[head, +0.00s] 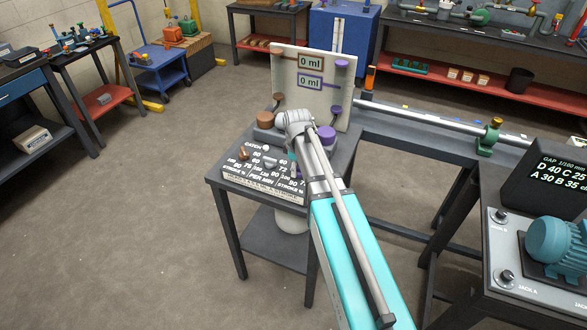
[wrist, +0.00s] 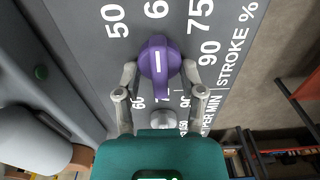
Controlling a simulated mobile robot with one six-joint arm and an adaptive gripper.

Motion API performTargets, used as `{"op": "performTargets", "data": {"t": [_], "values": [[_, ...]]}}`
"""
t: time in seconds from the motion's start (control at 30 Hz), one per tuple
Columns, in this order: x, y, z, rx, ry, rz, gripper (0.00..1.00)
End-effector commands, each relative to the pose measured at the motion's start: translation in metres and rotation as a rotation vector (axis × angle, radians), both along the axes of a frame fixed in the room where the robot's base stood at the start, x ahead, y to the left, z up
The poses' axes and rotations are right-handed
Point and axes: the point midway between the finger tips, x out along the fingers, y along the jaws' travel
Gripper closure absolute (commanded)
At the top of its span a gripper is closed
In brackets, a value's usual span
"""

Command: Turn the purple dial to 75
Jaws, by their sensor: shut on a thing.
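The purple dial (wrist: 160,52) sits on the grey control panel (wrist: 85,20) in the wrist view. Its white line runs nearly straight up the picture, toward a number starting with 6 that is cut off at the top edge. The 75 is printed up and right of the dial, with 50 on the left and 90 on the right. My gripper (wrist: 160,72) is shut on the dial, one finger on each side. In the head view my arm covers most of the dial, and the panel (head: 237,176) lies on a small table.
A grey knob (wrist: 163,118) sits just below the dial in the wrist view. Behind the panel stands a pale board (head: 290,85) with two displays reading 0 ml. A brown cap (head: 265,119) and a purple cap (head: 326,132) stand before it.

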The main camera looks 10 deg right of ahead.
Motion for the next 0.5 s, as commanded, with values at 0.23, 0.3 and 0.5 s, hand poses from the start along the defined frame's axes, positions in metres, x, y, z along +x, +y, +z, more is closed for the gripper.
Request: {"op": "performTargets", "data": {"t": [0.23, 0.3, 0.5], "values": [[-0.001, 0.001, 0.000, -0.001, 0.002, -0.002, 1.00], [-0.002, -0.001, 0.000, -0.003, 0.004, -0.003, 1.00], [-0.003, -0.004, -0.001, -0.006, 0.005, -0.005, 1.00]]}}
